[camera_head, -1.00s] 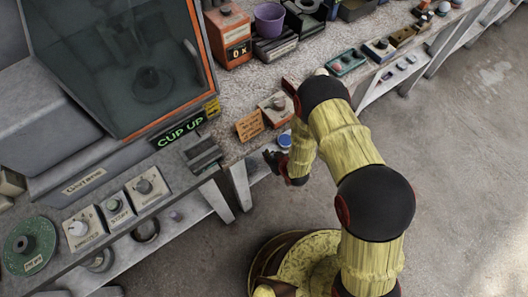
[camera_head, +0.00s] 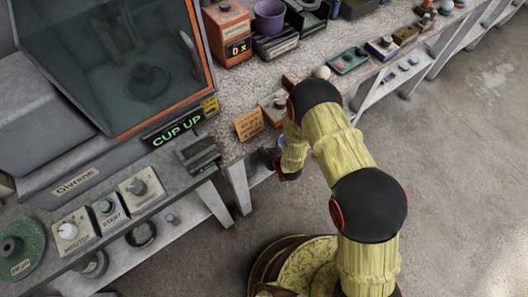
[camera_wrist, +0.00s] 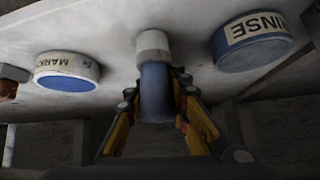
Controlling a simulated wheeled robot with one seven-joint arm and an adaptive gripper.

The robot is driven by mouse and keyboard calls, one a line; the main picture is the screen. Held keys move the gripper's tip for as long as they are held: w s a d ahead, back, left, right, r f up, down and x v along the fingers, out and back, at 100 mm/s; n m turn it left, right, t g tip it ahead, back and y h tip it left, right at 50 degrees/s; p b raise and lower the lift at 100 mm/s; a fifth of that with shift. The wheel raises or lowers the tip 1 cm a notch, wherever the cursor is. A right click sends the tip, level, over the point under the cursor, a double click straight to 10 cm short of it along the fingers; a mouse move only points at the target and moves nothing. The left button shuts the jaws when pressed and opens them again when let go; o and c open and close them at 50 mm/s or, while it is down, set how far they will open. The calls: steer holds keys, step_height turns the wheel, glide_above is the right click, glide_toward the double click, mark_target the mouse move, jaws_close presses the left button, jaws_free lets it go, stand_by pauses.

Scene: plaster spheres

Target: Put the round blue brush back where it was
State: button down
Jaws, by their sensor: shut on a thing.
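In the wrist view, my gripper (camera_wrist: 157,92) is shut on an upright blue round-bodied thing with a pale white top, which I take as the round blue brush (camera_wrist: 156,82). A finger lies on each side of its blue part. The white top is close to the pale bench surface; I cannot tell whether it touches. In the head view my gripper (camera_head: 274,160) is at the bench's front edge, partly hidden by my arm, and the brush cannot be made out clearly.
Two round blue-and-white tubs flank the brush: one marked "RINSE" (camera_wrist: 252,40) at right, one marked "MARK..." (camera_wrist: 67,70) at left. An orange sign (camera_head: 249,124) stands on the bench behind my gripper. Further bench items lie at upper right. The floor (camera_head: 450,170) is clear.

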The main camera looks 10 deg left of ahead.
steer(key=c, duration=1.6)
jaws_free()
steer(key=shift+f, duration=0.1)
steer(key=shift+s+d+r, duration=0.1)
steer(key=shift+d+r, duration=0.05)
steer(key=shift+r, duration=0.2)
steer(key=p+v, duration=0.4)
steer(key=v, duration=0.7)
steer(key=shift+s+d+r+p, duration=0.15)
steer(key=shift+p, duration=0.2)
